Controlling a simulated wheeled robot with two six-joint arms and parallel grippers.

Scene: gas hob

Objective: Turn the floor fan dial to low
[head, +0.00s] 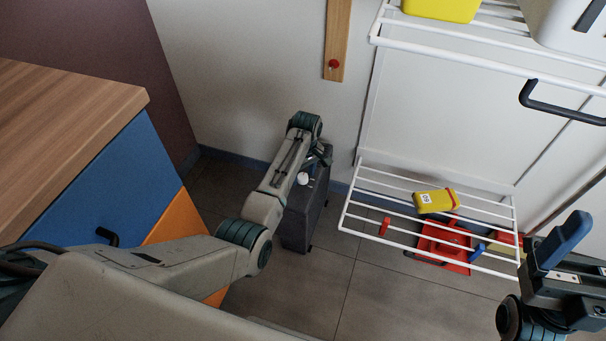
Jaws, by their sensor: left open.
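A dark grey upright box, which looks like the floor fan (303,222), stands on the floor by the back wall. A small white round knob, which looks like its dial (303,179), shows near its top, beside my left forearm. My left gripper (314,167) is open above the top of the box, partly hidden by my wrist. I cannot tell whether it touches the dial. The dial's marks and setting are too small to read. My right gripper (562,243) is at the lower right, far from the fan; one blue finger shows and its opening is unclear.
A white wire rack (362,229) stands right of the fan, holding a yellow item (436,201) above a red container (443,243). A blue and orange cabinet (110,190) with a wooden top stands at left. Floor in front of the fan is clear.

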